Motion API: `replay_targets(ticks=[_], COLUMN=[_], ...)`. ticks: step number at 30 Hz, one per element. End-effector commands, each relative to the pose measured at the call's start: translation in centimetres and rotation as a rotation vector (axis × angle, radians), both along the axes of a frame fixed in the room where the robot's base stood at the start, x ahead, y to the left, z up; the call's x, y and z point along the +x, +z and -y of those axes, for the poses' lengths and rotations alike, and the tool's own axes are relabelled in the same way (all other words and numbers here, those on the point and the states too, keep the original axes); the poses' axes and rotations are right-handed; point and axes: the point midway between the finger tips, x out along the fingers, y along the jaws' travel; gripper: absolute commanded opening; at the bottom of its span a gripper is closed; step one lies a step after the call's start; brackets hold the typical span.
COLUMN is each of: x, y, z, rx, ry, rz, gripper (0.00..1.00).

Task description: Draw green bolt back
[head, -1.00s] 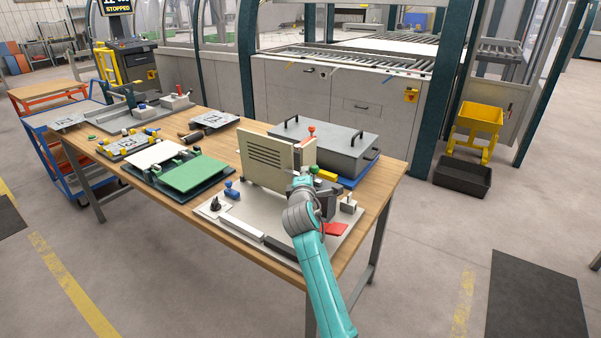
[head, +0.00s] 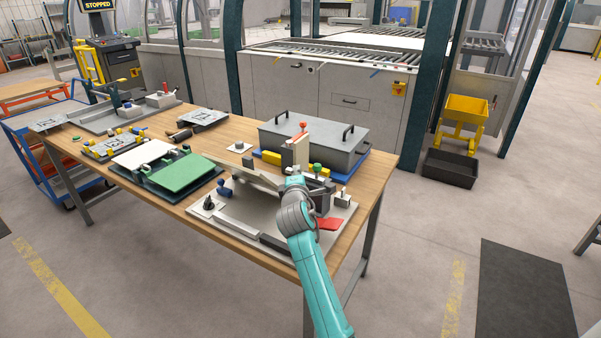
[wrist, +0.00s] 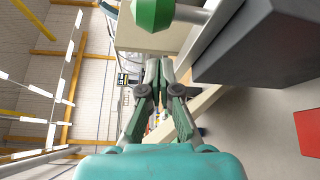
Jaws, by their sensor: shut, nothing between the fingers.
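The green bolt's knob (head: 318,168) shows just past the end of my arm in the head view. In the wrist view the green knob (wrist: 152,12) is at the top edge, on a grey shaft (wrist: 192,15), cut off by the frame. My gripper (wrist: 160,66) is shut and empty, its fingertips below the knob in that picture and apart from it. In the head view my wrist hides most of the gripper and part of the fixture plate (head: 250,215).
A dark block (wrist: 250,45) is close on the right in the wrist view. A red pad (head: 329,224) lies on the fixture plate. Behind stands a grey lidded box (head: 310,143) with black handles. A green sheet (head: 187,174) lies to the left.

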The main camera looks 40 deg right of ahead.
Motion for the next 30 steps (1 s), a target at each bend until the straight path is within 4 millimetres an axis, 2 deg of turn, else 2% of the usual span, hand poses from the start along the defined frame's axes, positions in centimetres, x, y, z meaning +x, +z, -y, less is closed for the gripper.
replay_targets(ticks=[12,18,30], x=[-5.0,-6.9,-7.5], y=[0.2,0.5,0.5], z=[-4.5,-6.0,-6.5], rx=[0.000,0.002,0.001], ry=[0.003,0.002,0.002], rz=[-0.002,0.000,-0.001], gripper=[0.00,0.00,0.00])
